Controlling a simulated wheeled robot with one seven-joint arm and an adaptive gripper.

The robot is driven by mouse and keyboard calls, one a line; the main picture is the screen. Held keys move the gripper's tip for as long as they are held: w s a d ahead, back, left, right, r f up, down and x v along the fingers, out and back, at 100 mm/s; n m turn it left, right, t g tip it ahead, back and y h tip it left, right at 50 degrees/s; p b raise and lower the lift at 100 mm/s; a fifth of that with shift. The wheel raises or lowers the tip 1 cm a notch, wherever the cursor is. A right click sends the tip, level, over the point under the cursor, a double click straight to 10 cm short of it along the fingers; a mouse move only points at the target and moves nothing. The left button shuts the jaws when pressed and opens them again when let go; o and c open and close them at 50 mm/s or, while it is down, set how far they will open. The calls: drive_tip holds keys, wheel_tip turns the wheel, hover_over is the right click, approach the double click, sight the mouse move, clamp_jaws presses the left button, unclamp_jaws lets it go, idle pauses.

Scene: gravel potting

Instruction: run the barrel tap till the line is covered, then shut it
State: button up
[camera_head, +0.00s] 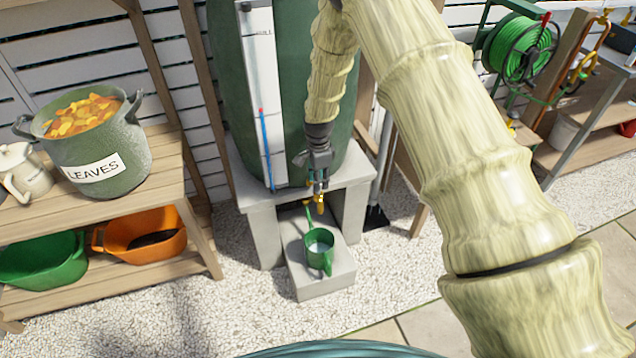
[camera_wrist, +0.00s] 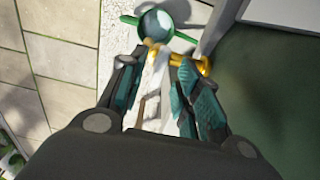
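The green water barrel (camera_head: 228,90) stands on a concrete stand, with its brass tap (camera_head: 320,203) low at the front. In the wrist view the tap (camera_wrist: 200,63) is just beyond my fingertips. A green can (camera_head: 318,262) stands upright under the tap; its round opening shows pale inside. In the wrist view the can (camera_wrist: 157,22) is at the top. I cannot make out a line in it, nor clearly whether water runs. My gripper (camera_head: 318,180) is just above the tap; in the wrist view its fingers (camera_wrist: 158,88) are apart, with a gap between them.
The can stands on a low concrete block (camera_head: 325,286) on gravel. A white gauge board (camera_head: 261,60) with a blue, red-tipped strip is on the barrel. A wooden shelf (camera_head: 165,165) at left holds a LEAVES pot (camera_head: 120,160) and tubs. A hose reel (camera_head: 520,45) is at right.

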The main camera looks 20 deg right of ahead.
drive_tip(key=shift+f, duration=0.9)
clamp_jaws()
drive_tip(key=n+p, duration=0.1)
drive_tip(key=n, duration=0.4)
drive_tip(key=shift+n+p, duration=0.3)
drive_tip(key=n, duration=0.6)
drive_tip(key=shift+p, duration=0.35)
